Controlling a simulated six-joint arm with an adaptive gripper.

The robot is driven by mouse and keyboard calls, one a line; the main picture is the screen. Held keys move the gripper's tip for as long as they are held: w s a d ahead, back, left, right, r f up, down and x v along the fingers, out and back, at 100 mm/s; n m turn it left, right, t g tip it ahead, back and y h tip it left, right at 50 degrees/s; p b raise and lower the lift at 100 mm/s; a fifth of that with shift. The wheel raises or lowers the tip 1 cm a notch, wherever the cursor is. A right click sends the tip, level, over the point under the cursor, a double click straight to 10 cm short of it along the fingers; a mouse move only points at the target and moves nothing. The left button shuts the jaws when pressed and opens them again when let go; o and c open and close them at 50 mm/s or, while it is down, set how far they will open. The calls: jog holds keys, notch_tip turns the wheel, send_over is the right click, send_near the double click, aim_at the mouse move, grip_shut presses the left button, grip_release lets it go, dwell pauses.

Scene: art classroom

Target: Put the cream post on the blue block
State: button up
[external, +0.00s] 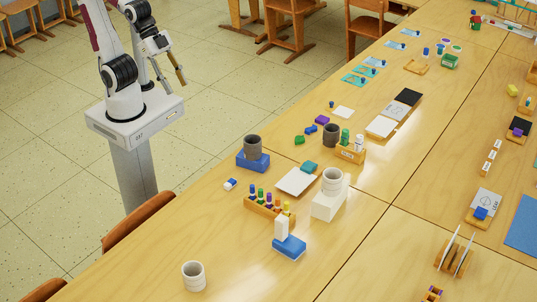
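A cream post (281,227) is upright at the near part of the table. Its foot overlaps the rear left of a blue block (290,248), and it appears to stand on it; this single view does not fully settle contact. Another blue block (247,163) farther back carries a dark grey cup (253,146). My gripper (176,80) is at the upper left, raised beside the table over the floor side, far from the post and both blocks. Nothing is clearly seen in it, and its finger opening is too small to make out.
A wooden rack of coloured pegs (269,208) stands just behind the post. A white block (326,207) carrying a ribbed white cup (332,181) is to the right. Another white cup (193,276) is at front left. Bare table lies between that cup and the blue block.

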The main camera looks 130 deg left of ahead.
jog(key=s+a+f+g, duration=0.1)
jog(key=s, duration=0.8)
jog(key=shift+s+g, duration=0.3)
jog(key=shift+a, duration=0.1)
dwell(0.7)
